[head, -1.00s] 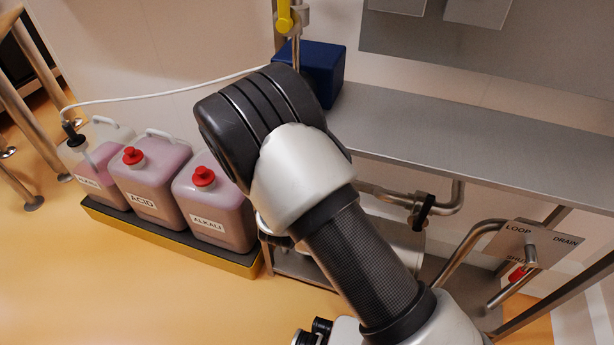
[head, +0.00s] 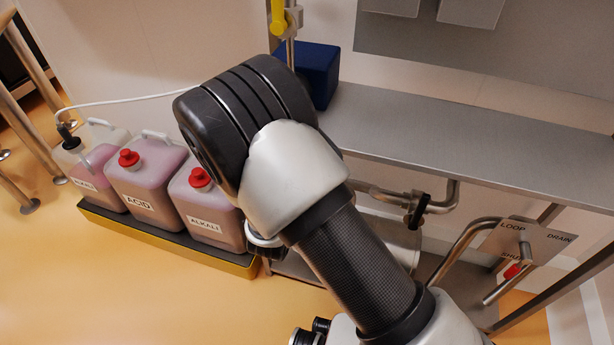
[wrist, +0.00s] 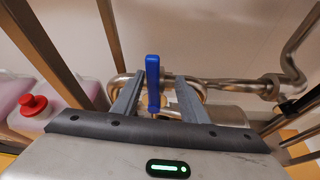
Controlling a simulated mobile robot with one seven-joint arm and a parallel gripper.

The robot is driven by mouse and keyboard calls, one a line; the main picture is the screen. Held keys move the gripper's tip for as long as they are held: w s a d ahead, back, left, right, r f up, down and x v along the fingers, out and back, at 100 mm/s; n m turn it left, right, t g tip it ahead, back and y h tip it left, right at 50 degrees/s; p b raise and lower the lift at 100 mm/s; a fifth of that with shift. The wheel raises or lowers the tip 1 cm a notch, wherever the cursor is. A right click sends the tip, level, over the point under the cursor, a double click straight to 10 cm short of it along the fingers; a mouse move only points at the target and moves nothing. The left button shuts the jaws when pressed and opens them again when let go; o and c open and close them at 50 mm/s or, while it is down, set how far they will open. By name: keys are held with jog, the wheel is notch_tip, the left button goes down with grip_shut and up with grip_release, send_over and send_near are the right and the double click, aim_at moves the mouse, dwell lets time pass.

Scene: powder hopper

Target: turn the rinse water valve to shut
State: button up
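A valve with an upright blue lever (wrist: 153,84) stands on a steel pipe (wrist: 228,86) in the wrist view. I read no label on it, so I cannot confirm it is the rinse water valve. My gripper (wrist: 156,92) is open, with one finger on each side of the blue lever. Gaps show between the lever and both fingers, and the lever's lower end is partly hidden near the gripper body. In the head view my own arm hides the gripper and the blue lever.
Canisters with red caps, acid (head: 147,185) and alkali (head: 207,205), stand on a low tray (head: 170,243) at left. A steel shelf (head: 450,135) carries a blue box (head: 315,72). A yellow valve handle (head: 278,17), black-handled valve (head: 418,210) and loop/drain plate (head: 528,240) are nearby.

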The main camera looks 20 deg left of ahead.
jog(key=p+v, duration=0.2)
jog(key=v, duration=1.1)
jog(key=shift+s+r, duration=0.2)
jog(key=shift+s, duration=0.2)
jog(key=shift+f, duration=0.1)
dwell(0.8)
